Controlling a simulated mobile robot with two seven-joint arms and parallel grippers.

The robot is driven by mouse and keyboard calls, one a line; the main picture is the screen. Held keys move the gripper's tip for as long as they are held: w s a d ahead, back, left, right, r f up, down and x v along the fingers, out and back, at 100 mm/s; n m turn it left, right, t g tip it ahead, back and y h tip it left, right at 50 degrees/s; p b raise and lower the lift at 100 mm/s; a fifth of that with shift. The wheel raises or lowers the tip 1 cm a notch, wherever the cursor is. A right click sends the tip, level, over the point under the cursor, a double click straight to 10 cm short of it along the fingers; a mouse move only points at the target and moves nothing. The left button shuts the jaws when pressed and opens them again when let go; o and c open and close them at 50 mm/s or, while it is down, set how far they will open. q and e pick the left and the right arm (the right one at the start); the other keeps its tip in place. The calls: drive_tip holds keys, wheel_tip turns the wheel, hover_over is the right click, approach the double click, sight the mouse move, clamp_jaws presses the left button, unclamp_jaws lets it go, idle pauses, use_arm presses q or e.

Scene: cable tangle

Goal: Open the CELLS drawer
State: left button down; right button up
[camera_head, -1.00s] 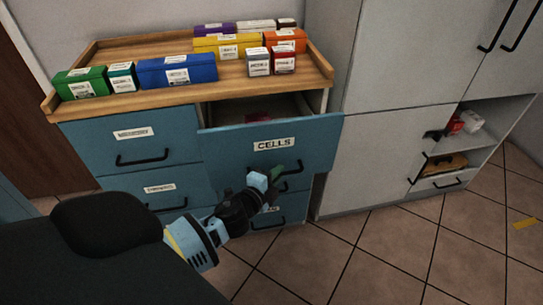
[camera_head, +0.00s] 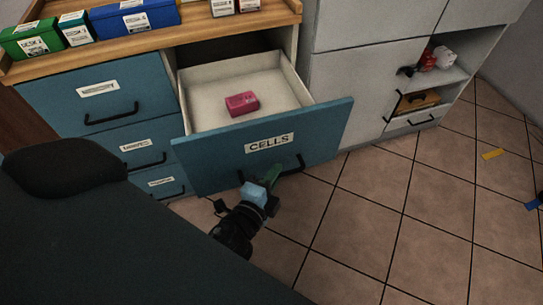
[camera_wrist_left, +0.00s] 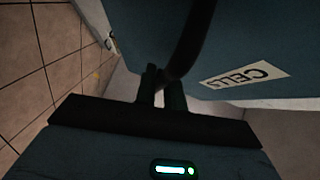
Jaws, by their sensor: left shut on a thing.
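The CELLS drawer (camera_head: 262,152) is a blue-fronted drawer with a white inside, pulled well out of the cabinet. Its white CELLS label (camera_head: 269,143) is on the front, and the label also shows in the left wrist view (camera_wrist_left: 246,75). A small pink box (camera_head: 241,103) lies inside on the drawer floor. My left gripper (camera_head: 268,181) is at the lower part of the drawer front, shut on the black bar handle (camera_head: 298,165). In the left wrist view the fingers (camera_wrist_left: 160,88) close around the dark handle (camera_wrist_left: 185,45). My right gripper is not in view.
Other blue drawers (camera_head: 95,96) are shut at the left. Coloured boxes, including a blue box (camera_head: 135,20), stand on the wooden top (camera_head: 205,28). A grey cabinet (camera_head: 365,85) stands to the right, with an open shelf of items.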

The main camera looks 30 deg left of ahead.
use_arm(q)
drive_tip(key=shift+s+d, duration=0.1)
drive_tip(key=shift+d, duration=0.05)
drive_tip(key=c, duration=1.5)
unclamp_jaws()
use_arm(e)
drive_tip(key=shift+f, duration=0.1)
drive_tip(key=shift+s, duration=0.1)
